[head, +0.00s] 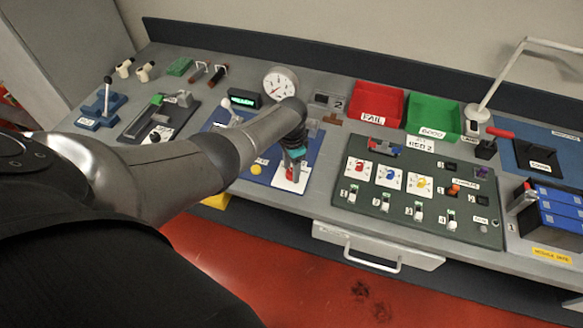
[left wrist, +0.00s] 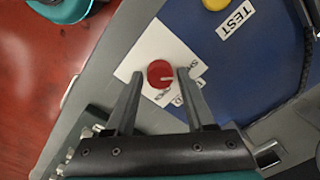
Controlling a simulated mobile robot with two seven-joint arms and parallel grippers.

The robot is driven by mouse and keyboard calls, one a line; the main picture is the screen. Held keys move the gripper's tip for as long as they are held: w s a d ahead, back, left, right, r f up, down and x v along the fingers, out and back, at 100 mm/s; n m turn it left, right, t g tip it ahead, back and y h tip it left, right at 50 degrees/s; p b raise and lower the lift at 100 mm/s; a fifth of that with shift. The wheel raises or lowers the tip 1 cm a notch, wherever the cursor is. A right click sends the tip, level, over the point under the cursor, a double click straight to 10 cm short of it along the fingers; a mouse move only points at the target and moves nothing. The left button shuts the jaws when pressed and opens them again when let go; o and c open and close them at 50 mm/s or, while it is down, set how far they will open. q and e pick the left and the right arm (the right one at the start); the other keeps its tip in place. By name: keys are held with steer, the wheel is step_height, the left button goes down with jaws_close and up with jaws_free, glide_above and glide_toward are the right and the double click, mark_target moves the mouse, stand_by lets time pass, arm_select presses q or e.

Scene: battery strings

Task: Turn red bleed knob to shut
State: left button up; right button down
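The red bleed knob (left wrist: 160,74) sits on a white label plate (left wrist: 147,50) at the corner of a blue panel. It is round, with a pale pointer line on top. Part of the lettering on the plate is hidden. My left gripper (left wrist: 157,84) is open, with one finger on each side of the knob; I cannot tell whether either finger touches it. In the head view my left gripper (head: 293,172) points down over the knob, which shows only as a bit of red (head: 290,174). My right gripper is not in view.
A yellow button (head: 256,169) is left of the knob on the blue panel (head: 262,155). A gauge (head: 281,84) stands behind. The dark green switch panel (head: 375,214) lies to the right, with a red bin (head: 378,101) and a green bin (head: 433,115) behind it.

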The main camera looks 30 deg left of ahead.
mark_target(291, 172)
arm_select(q)
steer(key=shift+o, duration=1.1)
steer(key=shift+r, duration=0.35)
step_height(291, 172, up, 14)
steer(key=p, duration=0.4)
steer(key=shift+r, duration=0.25)
